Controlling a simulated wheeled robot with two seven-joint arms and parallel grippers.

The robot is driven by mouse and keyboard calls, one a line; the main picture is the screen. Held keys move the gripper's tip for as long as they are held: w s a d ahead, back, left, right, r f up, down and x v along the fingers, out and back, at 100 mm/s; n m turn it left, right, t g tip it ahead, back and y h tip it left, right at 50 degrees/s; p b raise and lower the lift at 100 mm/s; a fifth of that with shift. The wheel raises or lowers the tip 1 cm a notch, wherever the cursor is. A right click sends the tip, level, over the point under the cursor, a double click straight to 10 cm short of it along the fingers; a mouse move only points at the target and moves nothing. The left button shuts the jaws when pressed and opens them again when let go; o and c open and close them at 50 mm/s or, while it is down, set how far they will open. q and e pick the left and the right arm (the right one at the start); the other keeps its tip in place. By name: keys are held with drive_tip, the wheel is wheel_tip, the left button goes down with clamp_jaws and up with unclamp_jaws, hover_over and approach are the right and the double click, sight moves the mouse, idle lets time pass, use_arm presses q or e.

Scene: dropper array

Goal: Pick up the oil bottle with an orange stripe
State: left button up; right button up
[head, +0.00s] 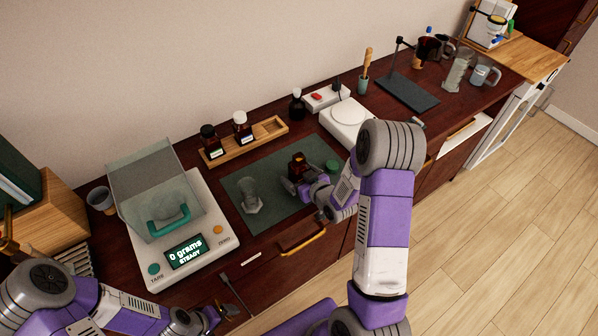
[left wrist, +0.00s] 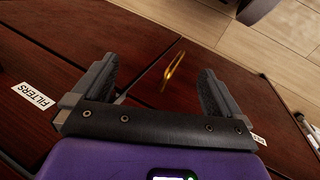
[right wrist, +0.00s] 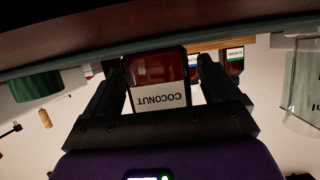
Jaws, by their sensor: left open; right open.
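A dark amber bottle (head: 298,163) stands on the green mat (head: 268,213). In the right wrist view this bottle (right wrist: 158,72) has a white label reading COCONUT, seen upside down; I cannot make out an orange stripe on it. My right gripper (head: 301,182) is open at the bottle, its two fingers on either side; whether they touch it I cannot tell. My left gripper (head: 216,316) is open and empty by the drawer fronts.
A clear glass vessel (head: 250,196) and a green lid (head: 332,166) are on the mat near the right gripper. A scale (head: 186,254) reading 0 grams stands left. Behind are a black bottle (head: 297,106) and a white stirrer plate (head: 347,116). A drawer handle (left wrist: 172,72) faces the left gripper.

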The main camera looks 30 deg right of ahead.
drive_tip(key=c, duration=1.5)
drive_tip(key=shift+r, duration=0.1)
